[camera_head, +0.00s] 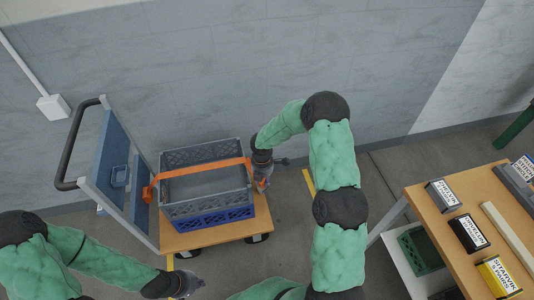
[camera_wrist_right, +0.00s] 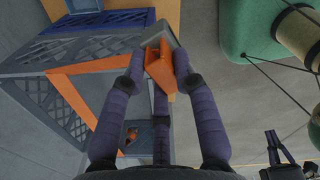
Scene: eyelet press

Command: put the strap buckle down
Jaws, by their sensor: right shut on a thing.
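The strap buckle (camera_wrist_right: 160,68) is an orange piece with a grey part beside it, held between the fingers of my right gripper (camera_wrist_right: 158,75). In the head view my right gripper (camera_head: 262,182) is at the right side of the stacked crates, by the orange strap's end. The orange strap (camera_head: 200,170) runs across the top of the grey crate (camera_head: 205,154) and down its left side. A blue crate (camera_head: 215,217) is under the grey one. My left gripper (camera_head: 188,284) is low and apart from the crates; its finger opening is too small to tell.
The crates stand on a wooden-decked trolley (camera_head: 190,241) with a blue panel and dark handle (camera_head: 72,140) at left. A workbench (camera_head: 430,215) with labelled boxes is at right, a green bin (camera_head: 420,252) below it. A wall is behind; grey floor lies between trolley and bench.

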